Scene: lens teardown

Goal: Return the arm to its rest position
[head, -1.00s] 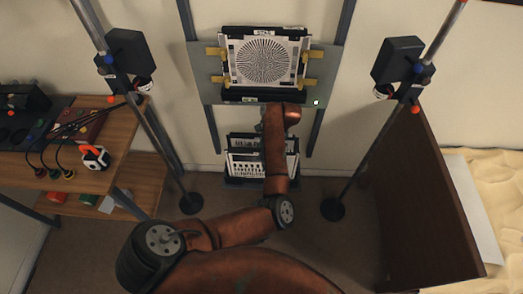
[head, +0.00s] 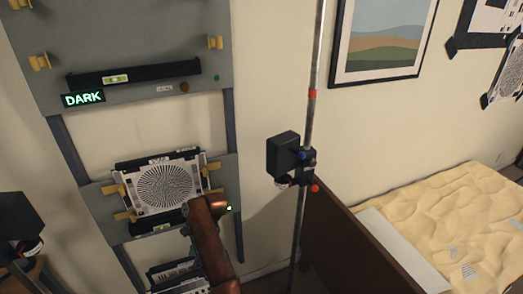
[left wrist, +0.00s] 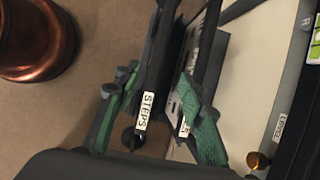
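My left arm's copper forearm (head: 207,248) reaches up from the bottom of the head view, in front of the lower rack. Its gripper is mostly hidden there. In the left wrist view the left gripper (left wrist: 157,80) has its two green fingers spread apart. A dark chart frame labelled STEPS (left wrist: 146,110) stands between them, with another labelled edge partly covered by the right finger. The fingers look apart from the STEPS frame. A lower rack with charts (head: 180,280) shows at the bottom of the head view, partly cut off. My right gripper is not in view.
A round starburst chart (head: 165,188) is held by yellow clips on the middle panel. Above it is an upper panel (head: 140,45) with a DARK sign (head: 83,98). A lamp (head: 284,157) on a pole and a brown partition (head: 350,250) stand at right.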

